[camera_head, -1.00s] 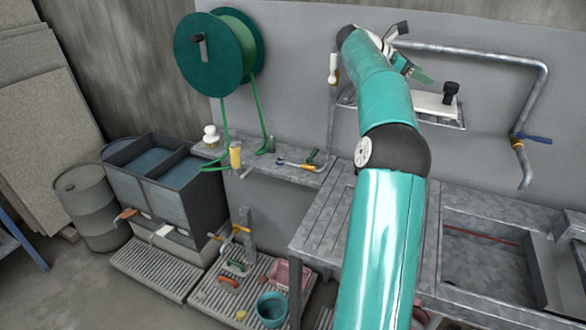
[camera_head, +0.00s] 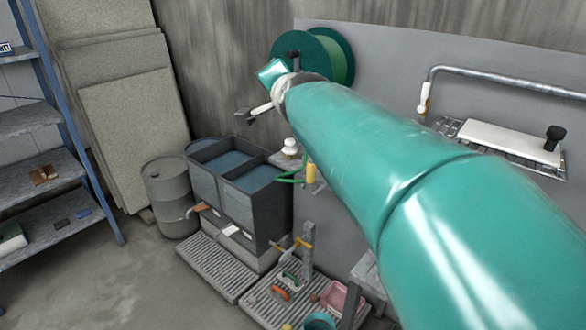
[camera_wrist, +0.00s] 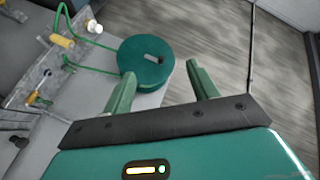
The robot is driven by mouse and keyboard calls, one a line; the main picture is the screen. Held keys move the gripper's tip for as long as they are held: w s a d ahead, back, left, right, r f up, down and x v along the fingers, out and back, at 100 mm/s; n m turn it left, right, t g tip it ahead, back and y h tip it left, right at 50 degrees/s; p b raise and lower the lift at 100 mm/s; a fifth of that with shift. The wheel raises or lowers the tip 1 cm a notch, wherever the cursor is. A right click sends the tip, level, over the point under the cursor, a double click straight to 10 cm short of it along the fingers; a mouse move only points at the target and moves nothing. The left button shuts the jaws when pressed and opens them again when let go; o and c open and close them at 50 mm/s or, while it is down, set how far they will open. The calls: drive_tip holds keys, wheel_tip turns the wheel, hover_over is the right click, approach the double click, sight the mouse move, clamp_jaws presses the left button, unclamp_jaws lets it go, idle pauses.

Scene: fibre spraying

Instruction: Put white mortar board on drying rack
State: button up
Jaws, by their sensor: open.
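A white mortar board (camera_head: 508,141) with a black knob handle lies on a metal wall rack (camera_head: 440,124) at the right of the head view. I take this slatted rack to be the drying rack. My gripper (camera_wrist: 160,77) is open in the wrist view, with nothing between its two green fingers. In the head view my arm reaches to the upper left, and its end is in front of the hose reel, well left of the board. The board is out of the wrist view.
A green hose reel (camera_head: 344,62) is on the wall; it also shows in the wrist view (camera_wrist: 136,58). Water tanks (camera_head: 220,190) and a grey drum (camera_head: 168,190) stand left. A blue-framed shelf (camera_head: 45,185) is at far left.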

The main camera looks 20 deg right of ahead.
drive_tip(key=s+a+f+n+g, duration=0.2)
drive_tip(key=s+f+n+g, duration=0.1)
drive_tip(key=s+f, duration=0.5)
drive_tip(key=s+a+f+n+g+y, duration=0.1)
drive_tip(key=s+a+f+n+g, duration=0.1)
drive_tip(key=s+f+n, duration=0.3)
drive_tip(key=s+a+f+n+g+y, duration=0.1)
drive_tip(key=s+f+n+g, duration=0.3)
drive_tip(key=s+f, duration=0.7)
drive_tip(key=shift+s+a+n+g, duration=0.45)
drive_tip(key=shift+s+a, duration=0.3)
drive_tip(key=shift+s, duration=0.5)
